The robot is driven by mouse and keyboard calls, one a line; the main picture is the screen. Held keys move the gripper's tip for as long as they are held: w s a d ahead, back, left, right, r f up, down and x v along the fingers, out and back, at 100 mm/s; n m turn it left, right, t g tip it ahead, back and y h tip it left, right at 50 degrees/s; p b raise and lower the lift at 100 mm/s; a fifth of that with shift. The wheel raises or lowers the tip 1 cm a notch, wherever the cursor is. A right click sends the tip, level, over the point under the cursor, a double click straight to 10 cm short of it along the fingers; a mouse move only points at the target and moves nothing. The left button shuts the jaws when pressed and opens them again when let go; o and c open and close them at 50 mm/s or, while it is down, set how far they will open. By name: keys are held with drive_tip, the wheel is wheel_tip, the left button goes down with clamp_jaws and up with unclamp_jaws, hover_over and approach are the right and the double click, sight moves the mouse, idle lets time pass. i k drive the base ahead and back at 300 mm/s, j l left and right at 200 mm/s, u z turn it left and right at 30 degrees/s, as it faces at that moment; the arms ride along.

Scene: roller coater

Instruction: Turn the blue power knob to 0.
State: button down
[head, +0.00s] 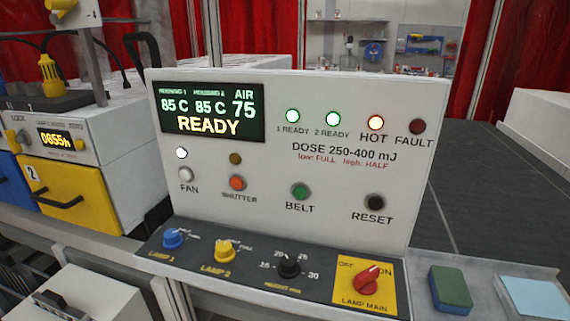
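The blue knob (173,238) sits at the left end of the dark sloped strip (205,265) at the foot of the white control panel (288,235). The words LAMP 1 are below it. Small white marks stand around it, too small to read surely, and I cannot tell which mark it points at. A yellow knob (225,251) labelled LAMP 2 is to its right. My gripper is not in view.
A black dial (289,265) and a red LAMP MAIN switch (367,280) sit further right on the strip. The display (208,113) reads READY, and the HOT light (376,122) glows. A green-blue sponge block (450,289) lies right of the panel.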

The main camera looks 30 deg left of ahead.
sight(172, 240)
drive_tip(key=u, duration=1.45)
